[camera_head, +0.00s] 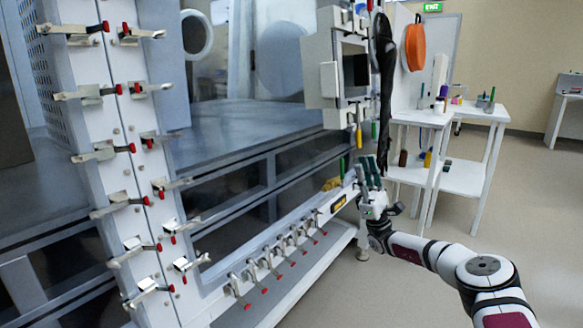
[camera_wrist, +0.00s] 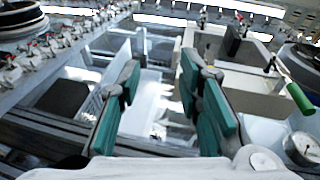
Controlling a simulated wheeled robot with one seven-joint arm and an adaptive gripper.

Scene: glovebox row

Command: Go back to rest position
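My gripper (camera_head: 368,172) is at the end of my arm, near the right end of the glovebox's lower front rail, with its fingers pointing up in the head view. In the wrist view my gripper (camera_wrist: 158,78) shows its teal finger pads standing apart, with nothing held between them. The glovebox (camera_head: 335,205) is beside the gripper, its white frame lined with latches. I cannot tell from the head view whether the fingers touch the frame.
Several red-tipped latches (camera_head: 268,262) stick out along the lower rail. A white side table (camera_head: 462,178) with bottles stands behind my gripper. A black glove (camera_head: 384,85) hangs above it. A green-handled valve and a gauge (camera_wrist: 304,148) are at right in the wrist view. Floor at right is clear.

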